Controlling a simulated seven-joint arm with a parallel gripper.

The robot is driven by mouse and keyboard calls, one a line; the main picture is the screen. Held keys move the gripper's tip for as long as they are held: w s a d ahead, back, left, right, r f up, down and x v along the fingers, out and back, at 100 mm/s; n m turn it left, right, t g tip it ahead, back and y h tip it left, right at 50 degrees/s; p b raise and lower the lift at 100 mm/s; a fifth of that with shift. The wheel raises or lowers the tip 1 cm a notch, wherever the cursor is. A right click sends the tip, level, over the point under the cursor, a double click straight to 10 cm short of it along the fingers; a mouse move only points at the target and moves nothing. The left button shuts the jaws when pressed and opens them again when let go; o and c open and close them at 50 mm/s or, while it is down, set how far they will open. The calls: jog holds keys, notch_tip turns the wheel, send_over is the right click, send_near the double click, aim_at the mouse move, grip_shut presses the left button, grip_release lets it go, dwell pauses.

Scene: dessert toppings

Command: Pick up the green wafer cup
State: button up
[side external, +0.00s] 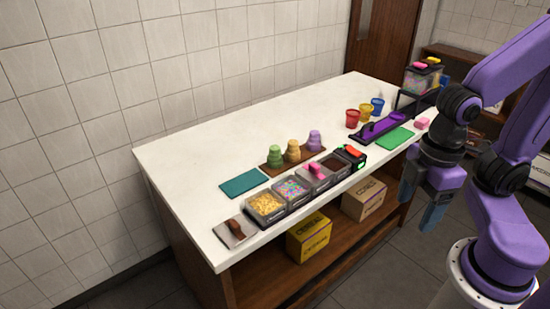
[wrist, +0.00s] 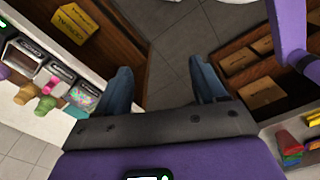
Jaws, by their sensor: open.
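The green wafer cup (side external: 275,157) stands at the left end of a brown board (side external: 270,167) on the white counter, in a row with a tan cup (side external: 293,151) and a purple cup (side external: 314,140). In the wrist view, the green cup (wrist: 46,105) shows at the left, beside the topping bins. My gripper (side external: 433,212) is off the counter's front edge at the right, pointing down, far from the green cup. In the wrist view, its two fingers (wrist: 160,78) are spread with only floor between them.
Topping bins (side external: 267,207) line the counter's front, between the cups and the edge. A teal mat (side external: 243,183) lies left of the cups. Red (side external: 352,118), yellow (side external: 367,113) and blue (side external: 377,106) tubs and a purple tool (side external: 385,127) are farther right. The counter's back left is clear.

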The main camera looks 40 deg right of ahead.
jog(key=w+a+r+n, duration=0.1)
jog(key=w+a+r, duration=0.25)
jog(key=w, duration=0.95)
jog(key=w+a+r+n, duration=0.2)
jog(key=w+a, duration=0.3)
jog(key=w, duration=0.7)
jog(key=n+h, duration=0.2)
send_over(275, 147)
jog(key=a, duration=0.2)
notch_tip(275, 147, down, 4)
jog(key=f, duration=0.5)
jog(key=d+f, duration=0.1)
jog(key=f, duration=1)
jog(key=shift+s+d+f, duration=0.1)
jog(key=shift+d+f, duration=0.2)
jog(key=shift+d, duration=0.1)
jog(key=c, duration=0.9)
